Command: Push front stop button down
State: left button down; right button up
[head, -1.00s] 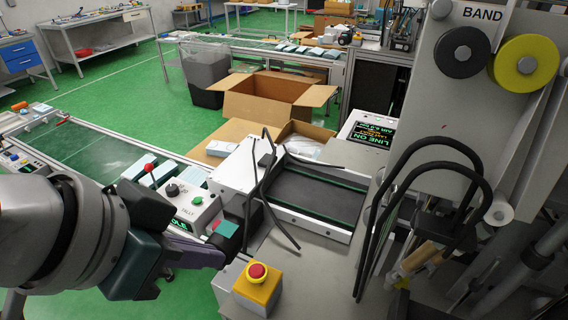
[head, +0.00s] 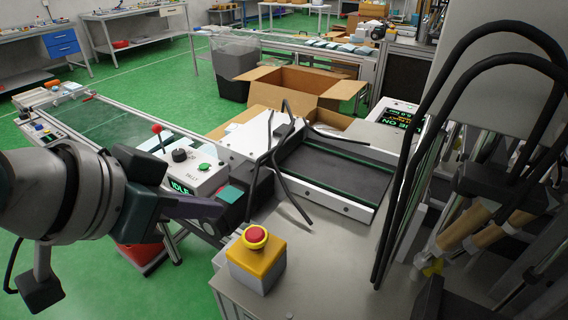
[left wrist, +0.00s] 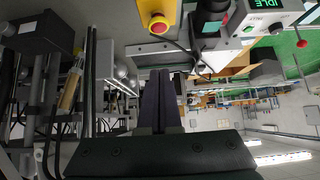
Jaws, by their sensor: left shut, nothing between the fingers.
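The front stop button is a red mushroom button (head: 255,235) with a yellow ring on a yellow and grey box. The box (head: 256,263) stands on the front left corner of the grey machine top. In the left wrist view the red button (left wrist: 159,26) shows near the top edge, on its yellow box. My left gripper (head: 222,209) is shut and empty, left of the button and apart from it. Its closed dark fingers (left wrist: 160,80) point up the middle of the left wrist view. My right gripper is not in view.
A control box with an IDLE display (head: 183,188), a red-tipped lever and a green button stands behind the left gripper. Black bent rods (head: 283,165) rise beside the dark conveyor belt (head: 333,168). Looped black cables (head: 420,160) hang at right. The machine top (head: 325,245) right of the button is clear.

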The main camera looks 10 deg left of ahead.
pick_arm(q)
jog(key=b, duration=0.2)
send_over(260, 229)
jog(key=s+a, duration=0.1)
jog(key=s, duration=0.2)
notch_tip(260, 229, down, 7)
jog(key=shift+a+r, duration=0.1)
jog(key=shift+r, duration=0.05)
notch_tip(260, 229, down, 3)
jog(key=shift+w+f, duration=0.15)
jog(key=shift+f, duration=0.05)
jog(key=shift+f+b, duration=0.3)
jog(key=shift+f, duration=0.2)
